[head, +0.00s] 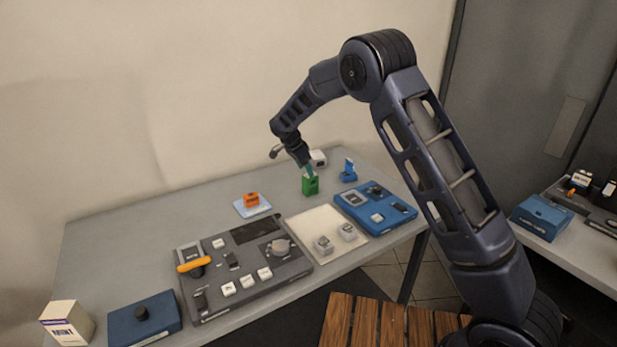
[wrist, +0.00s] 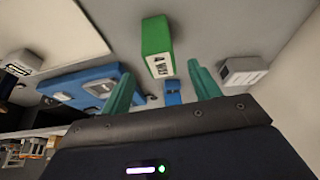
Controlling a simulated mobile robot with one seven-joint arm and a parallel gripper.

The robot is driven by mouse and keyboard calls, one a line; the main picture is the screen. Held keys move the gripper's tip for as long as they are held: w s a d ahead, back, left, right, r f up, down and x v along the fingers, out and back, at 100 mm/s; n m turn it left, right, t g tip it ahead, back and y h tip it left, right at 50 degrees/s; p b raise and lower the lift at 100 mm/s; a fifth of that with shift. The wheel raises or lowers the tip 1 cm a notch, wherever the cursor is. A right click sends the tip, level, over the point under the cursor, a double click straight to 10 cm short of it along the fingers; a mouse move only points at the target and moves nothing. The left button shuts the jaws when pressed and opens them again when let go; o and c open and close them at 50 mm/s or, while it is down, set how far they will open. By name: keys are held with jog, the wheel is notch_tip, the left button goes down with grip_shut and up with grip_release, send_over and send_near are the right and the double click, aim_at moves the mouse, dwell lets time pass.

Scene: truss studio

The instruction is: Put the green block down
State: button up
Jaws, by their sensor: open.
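The green block (head: 310,186) stands upright on the grey table (head: 150,238), toward its far right part. My gripper (head: 308,169) is just above it, with its teal fingers pointing down. In the wrist view the green block (wrist: 156,42) shows ahead of the two fingertips, with a white label on its near end. My gripper (wrist: 160,70) is open there, its fingers spread apart with nothing between their tips. The block looks free of the fingers, though the head view is too small to show the exact gap.
A small blue object (head: 348,172) stands just right of the block, and a white box (head: 318,159) is behind it. A blue panel (head: 400,214) and a pale tray (head: 303,223) lie in front. An orange block (head: 251,199) sits on a light-blue pad (head: 240,210) to the left.

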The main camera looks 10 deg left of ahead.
jog(key=shift+v, duration=1.5)
jog(key=s+d+r+n+y, duration=0.1)
jog(key=d+r, duration=0.5)
jog(key=d, duration=0.3)
jog(key=d+r+n+g, duration=0.1)
jog(key=d+r, duration=0.4)
jog(key=d, duration=0.4)
jog(key=s+d+r+n+y, duration=0.1)
jog(key=d+r, duration=0.5)
jog(key=d, duration=0.3)
jog(key=s+d+r+n+y, duration=0.1)
jog(key=s+d+r, duration=0.2)
jog(key=s+d, duration=0.35)
jog(key=s+d+r+n, duration=0.1)
jog(key=s+d+r, duration=0.2)
jog(key=d, duration=0.6)
jog(key=s+d+f+n, duration=0.1)
jog(key=s+d, duration=0.3)
jog(key=s, duration=0.3)
jog(key=s+d+f+n+t, duration=0.1)
jog(key=s+d, duration=0.3)
jog(key=s, duration=0.3)
jog(key=s+d+f+n+t, duration=0.1)
jog(key=s+d, duration=0.3)
jog(key=s, duration=0.4)
jog(key=shift+d+n, duration=0.35)
jog(key=shift+n, duration=0.15)
